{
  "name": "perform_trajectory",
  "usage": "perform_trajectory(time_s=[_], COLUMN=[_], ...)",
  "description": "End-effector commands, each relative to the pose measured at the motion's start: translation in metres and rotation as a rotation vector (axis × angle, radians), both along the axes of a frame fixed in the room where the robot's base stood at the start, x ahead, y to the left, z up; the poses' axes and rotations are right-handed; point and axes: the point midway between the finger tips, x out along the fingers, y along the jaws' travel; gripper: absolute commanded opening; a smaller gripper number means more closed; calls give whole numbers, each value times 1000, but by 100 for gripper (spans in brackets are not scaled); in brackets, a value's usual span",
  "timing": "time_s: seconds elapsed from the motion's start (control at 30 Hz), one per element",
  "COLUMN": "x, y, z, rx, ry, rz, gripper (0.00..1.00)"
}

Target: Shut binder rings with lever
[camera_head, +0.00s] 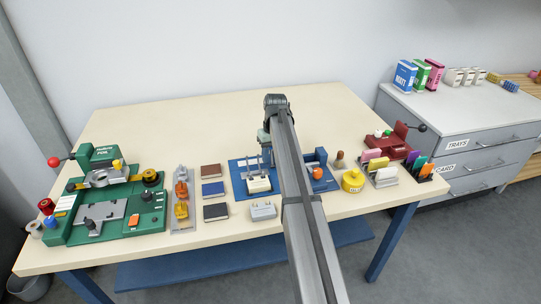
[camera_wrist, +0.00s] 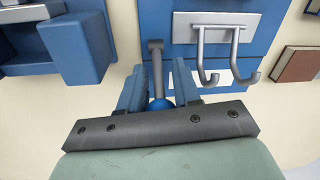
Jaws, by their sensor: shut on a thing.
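The lever (camera_wrist: 156,58) is a grey rod with a blue ball knob (camera_wrist: 160,103), at the middle of the wrist view. My gripper (camera_wrist: 160,80) is shut on the lever at its knob end, one blue finger on each side. Two curved metal rings (camera_wrist: 209,62) stick out from a grey metal bar on the blue binder mechanism (camera_wrist: 261,48), right of the lever. In the head view the blue base (camera_head: 238,190) is partly hidden by my arm, and my fingertips and the lever are not clear there.
A blue block-shaped fixture (camera_wrist: 85,45) stands close left of my fingers in the wrist view. A brown book (camera_wrist: 300,64) lies to the right. The table's back is clear.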

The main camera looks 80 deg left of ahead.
Motion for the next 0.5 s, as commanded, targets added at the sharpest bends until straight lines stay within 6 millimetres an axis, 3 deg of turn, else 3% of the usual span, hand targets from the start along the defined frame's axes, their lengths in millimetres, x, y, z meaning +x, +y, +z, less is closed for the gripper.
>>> perform_trajectory(time_s=[0.27,0.5], x=[-1,-1], y=[-7,-17], z=[2,5], rx=[86,271], ry=[1,1], rz=[0,-1], gripper=[0,0])
